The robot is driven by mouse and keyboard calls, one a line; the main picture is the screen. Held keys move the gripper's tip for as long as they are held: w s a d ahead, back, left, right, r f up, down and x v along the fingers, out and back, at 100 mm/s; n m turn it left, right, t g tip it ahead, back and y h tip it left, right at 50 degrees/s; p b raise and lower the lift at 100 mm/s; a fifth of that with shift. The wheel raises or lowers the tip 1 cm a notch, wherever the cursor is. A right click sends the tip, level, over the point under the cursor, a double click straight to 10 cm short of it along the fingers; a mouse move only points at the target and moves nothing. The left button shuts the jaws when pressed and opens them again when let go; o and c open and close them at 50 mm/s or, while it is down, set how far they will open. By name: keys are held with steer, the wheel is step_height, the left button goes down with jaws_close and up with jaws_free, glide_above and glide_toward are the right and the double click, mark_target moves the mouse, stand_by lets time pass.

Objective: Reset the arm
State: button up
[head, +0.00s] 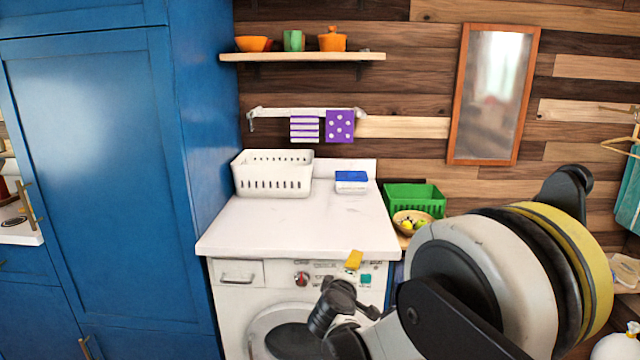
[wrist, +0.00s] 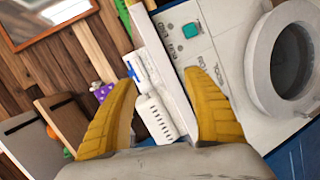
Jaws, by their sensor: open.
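My gripper (wrist: 163,78) is open, with its two yellow fingers spread apart and nothing between them that it touches. In the head view my arm reaches in from the right, in front of the white washing machine (head: 230,298). In the wrist view the washing machine's panel and round door (wrist: 288,55) lie to the right of the fingers. The white basket (wrist: 157,118) shows beyond the gap between them.
On the machine's top (head: 300,225) stand a white basket (head: 272,175) and a small blue-lidded box (head: 351,182); the front of the top is clear. A green crate (head: 415,197) and a fruit bowl (head: 402,224) stand right of it. A tall blue cabinet (head: 100,170) is at left.

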steer(key=s+d+r+m+g, duration=0.2)
steer(key=s+d+r+m, duration=0.15)
steer(key=s+d, duration=0.35)
steer(key=s+d+r+m+g, duration=0.2)
steer(key=s+d+r+m, duration=0.15)
steer(key=s, duration=0.55)
steer(key=s+f+m+g+y, duration=0.1)
steer(key=s+m+y, duration=0.1)
steer(key=s, duration=0.8)
steer(key=s+f+m+g+y, duration=0.1)
steer(key=s+f+m+g, duration=0.1)
steer(key=s, duration=0.8)
steer(key=shift+s+d+m+y, duration=0.15)
steer(key=shift+s+m+y, duration=0.25)
steer(key=shift+m, duration=0.4)
